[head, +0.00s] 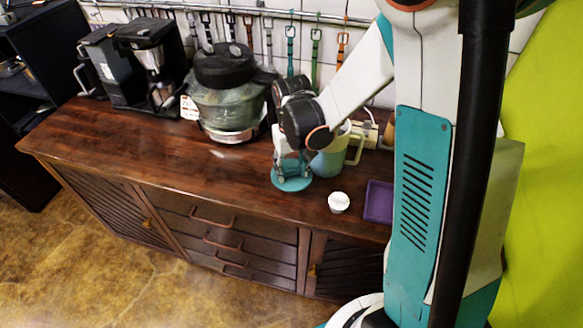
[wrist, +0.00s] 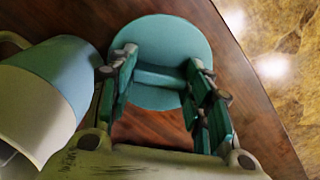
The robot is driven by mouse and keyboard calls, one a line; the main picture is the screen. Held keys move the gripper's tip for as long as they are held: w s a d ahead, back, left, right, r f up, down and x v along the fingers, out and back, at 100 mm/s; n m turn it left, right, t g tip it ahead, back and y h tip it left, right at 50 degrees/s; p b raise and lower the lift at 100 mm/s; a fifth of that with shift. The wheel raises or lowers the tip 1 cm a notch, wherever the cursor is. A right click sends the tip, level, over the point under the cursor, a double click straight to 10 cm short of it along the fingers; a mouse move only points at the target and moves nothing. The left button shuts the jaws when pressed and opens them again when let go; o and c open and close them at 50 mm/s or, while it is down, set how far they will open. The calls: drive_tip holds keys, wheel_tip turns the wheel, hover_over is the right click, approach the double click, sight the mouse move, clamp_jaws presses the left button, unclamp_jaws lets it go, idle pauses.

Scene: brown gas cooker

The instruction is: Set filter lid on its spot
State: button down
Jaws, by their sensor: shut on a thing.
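The filter lid (head: 291,182) is a flat teal disc with a raised bar across it. My gripper (head: 290,160) points down at it, in front and to the left of a pale green-and-white jug (head: 327,163) with a handle. In the wrist view, the fingers of my gripper (wrist: 161,70) are shut on the bar of the lid (wrist: 160,35). The lid is at or just above the wooden counter; I cannot tell if it touches. The jug (wrist: 35,95) lies close on the left there. My arm hides part of the jug, including its top, in the head view.
A small white round piece (head: 339,202) and a purple tray (head: 379,203) are right of the lid on the counter (head: 130,140). A large glass pot with a black lid (head: 228,105) stands to the left, with a coffee maker (head: 152,65) beyond. The front-left counter is clear.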

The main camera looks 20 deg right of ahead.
drive_tip(key=shift+r, duration=0.15)
drive_tip(key=shift+s, duration=0.1)
wheel_tip(320, 180, down, 6)
drive_tip(key=b, duration=0.5)
drive_tip(key=shift+b, duration=0.4)
drive_tip(key=shift+f+b, duration=0.85)
drive_tip(key=shift+f, duration=0.1)
idle(0.9)
drive_tip(key=c, duration=0.7)
unclamp_jaws()
drive_tip(key=shift+c, duration=0.2)
drive_tip(key=shift+r, duration=0.1)
wheel_tip(320, 180, up, 12)
drive_tip(key=shift+f, duration=0.1)
